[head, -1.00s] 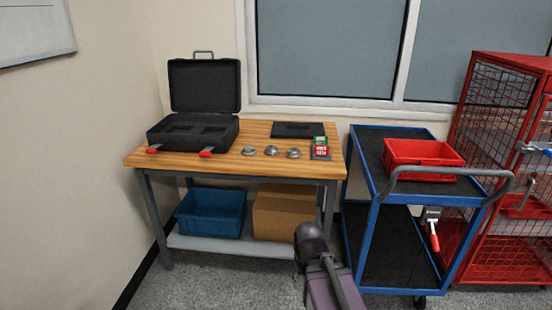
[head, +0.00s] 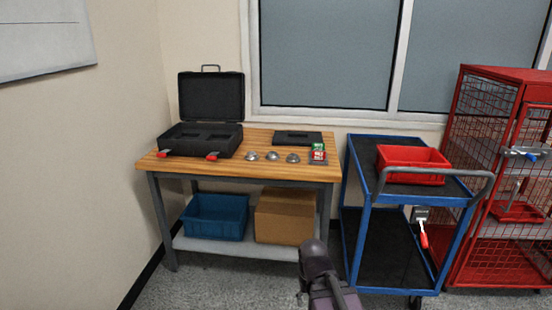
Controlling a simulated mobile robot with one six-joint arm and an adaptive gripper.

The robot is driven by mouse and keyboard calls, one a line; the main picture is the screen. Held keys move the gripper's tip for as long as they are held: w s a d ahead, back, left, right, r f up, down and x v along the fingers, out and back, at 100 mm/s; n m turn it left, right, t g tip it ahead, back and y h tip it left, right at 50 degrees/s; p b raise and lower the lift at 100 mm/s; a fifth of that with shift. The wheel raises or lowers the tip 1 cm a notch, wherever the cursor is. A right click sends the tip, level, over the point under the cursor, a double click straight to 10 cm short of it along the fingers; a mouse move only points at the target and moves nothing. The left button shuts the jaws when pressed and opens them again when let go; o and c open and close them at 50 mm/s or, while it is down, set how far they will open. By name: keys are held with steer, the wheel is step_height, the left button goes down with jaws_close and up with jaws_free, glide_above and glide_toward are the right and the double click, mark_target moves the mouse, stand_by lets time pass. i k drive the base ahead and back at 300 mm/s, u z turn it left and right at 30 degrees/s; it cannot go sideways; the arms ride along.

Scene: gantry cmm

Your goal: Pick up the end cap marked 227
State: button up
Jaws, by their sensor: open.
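Three small silver domed parts that look like end caps stand in a row on the wooden workbench (head: 230,174): a left one (head: 251,156), a middle one (head: 272,156) and a right one (head: 293,158). Their markings are too small to read, so I cannot tell which is 227. A dark purple-grey part of my arm (head: 318,262) shows at the bottom, in front of the bench. My gripper's fingers are not in view.
An open black case (head: 212,95) stands at the bench's left. A dark flat pad (head: 297,138) and small green and red items (head: 318,152) lie at the right. A blue trolley (head: 362,215) with a red bin (head: 413,165) and a red mesh cage (head: 490,180) stand right.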

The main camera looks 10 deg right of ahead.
mark_target(271, 156)
steer(key=u, duration=1.4)
steer(key=i, duration=2.25)
steer(key=z, duration=0.35)
